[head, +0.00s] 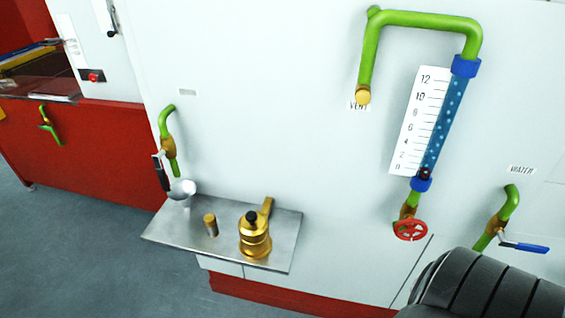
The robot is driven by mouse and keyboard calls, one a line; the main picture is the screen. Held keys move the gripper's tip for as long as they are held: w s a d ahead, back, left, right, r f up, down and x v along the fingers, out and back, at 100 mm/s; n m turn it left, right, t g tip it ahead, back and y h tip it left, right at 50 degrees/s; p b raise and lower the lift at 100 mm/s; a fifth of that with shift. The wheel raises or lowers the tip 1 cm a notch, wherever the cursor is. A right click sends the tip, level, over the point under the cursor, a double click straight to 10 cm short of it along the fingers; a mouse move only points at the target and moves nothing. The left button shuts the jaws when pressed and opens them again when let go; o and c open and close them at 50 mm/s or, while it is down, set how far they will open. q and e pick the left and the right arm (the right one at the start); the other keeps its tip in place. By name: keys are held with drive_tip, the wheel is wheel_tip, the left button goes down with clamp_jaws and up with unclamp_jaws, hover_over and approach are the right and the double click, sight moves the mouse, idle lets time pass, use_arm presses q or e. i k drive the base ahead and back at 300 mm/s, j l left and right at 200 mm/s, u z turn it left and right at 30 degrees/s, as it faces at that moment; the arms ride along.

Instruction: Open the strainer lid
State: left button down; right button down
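A brass strainer (255,240) stands upright on a metal shelf (165,236) in the lower middle of the head view. A black knob (252,217) sits at its top, and a brass arm (266,208) sticks up at its right side. The top looks closed, with no opening visible, but the lid's edge is too small to make out. Neither of my grippers is in view, so I cannot see whether they are open or shut.
A small brass cylinder (211,226) and a pale cup (182,189) are left of the strainer. Above the cup is a green pipe with a black-handled valve (161,172). A gauge tube (444,125), red handwheel (410,230) and blue-handled valve (525,247) are to the right.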

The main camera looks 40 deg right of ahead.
sight(253, 227)
drive_tip(key=z, duration=1)
drive_tip(key=j+z, duration=0.15)
drive_tip(key=j, duration=0.15)
drive_tip(key=k, duration=0.05)
